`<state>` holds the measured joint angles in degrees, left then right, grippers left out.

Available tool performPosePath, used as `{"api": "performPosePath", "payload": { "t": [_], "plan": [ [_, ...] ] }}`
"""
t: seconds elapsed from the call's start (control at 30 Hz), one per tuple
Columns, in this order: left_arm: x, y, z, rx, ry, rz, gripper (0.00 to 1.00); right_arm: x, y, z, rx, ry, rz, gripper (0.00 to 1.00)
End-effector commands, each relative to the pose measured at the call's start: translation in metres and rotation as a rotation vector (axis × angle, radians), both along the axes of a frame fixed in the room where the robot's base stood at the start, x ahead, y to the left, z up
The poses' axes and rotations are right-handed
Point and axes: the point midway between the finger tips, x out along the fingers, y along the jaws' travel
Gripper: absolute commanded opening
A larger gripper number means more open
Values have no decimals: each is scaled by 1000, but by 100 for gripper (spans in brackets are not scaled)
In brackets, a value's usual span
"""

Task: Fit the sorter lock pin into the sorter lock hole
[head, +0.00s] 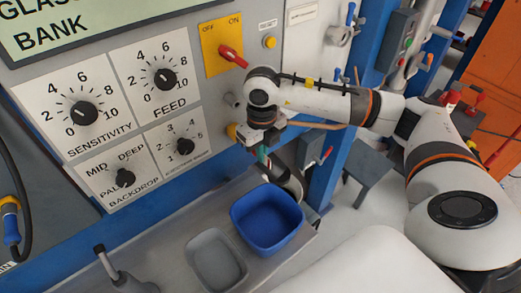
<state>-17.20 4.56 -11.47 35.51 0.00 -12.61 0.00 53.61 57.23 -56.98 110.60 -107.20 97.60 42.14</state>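My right arm comes in from the right, and its gripper (262,146) points down in front of the grey panel, above the blue tray. A small green and dark piece shows at its fingertips. The fingers are too small and overlapped to tell whether they are shut on it. I cannot make out the sorter lock pin or the sorter lock hole for certain; the wrist hides part of the panel behind it. My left gripper is not in view.
The blue tray (266,220) and a grey tray (215,260) stand on the metal ledge below the panel. A grey handled object (122,275) is at lower left. Knobs and a red-handled switch (232,57) stick out of the panel. A blue post (330,165) stands right of the gripper.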

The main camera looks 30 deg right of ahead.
Motion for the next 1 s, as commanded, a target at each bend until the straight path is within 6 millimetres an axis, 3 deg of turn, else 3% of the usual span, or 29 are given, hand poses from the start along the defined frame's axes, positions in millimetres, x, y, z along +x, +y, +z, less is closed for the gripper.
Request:
{"api": "performPosePath", "payload": {
  "t": [1.0],
  "plan": [
    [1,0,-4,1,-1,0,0,-35,-3,0,0,-1,0,0]
  ]
}}
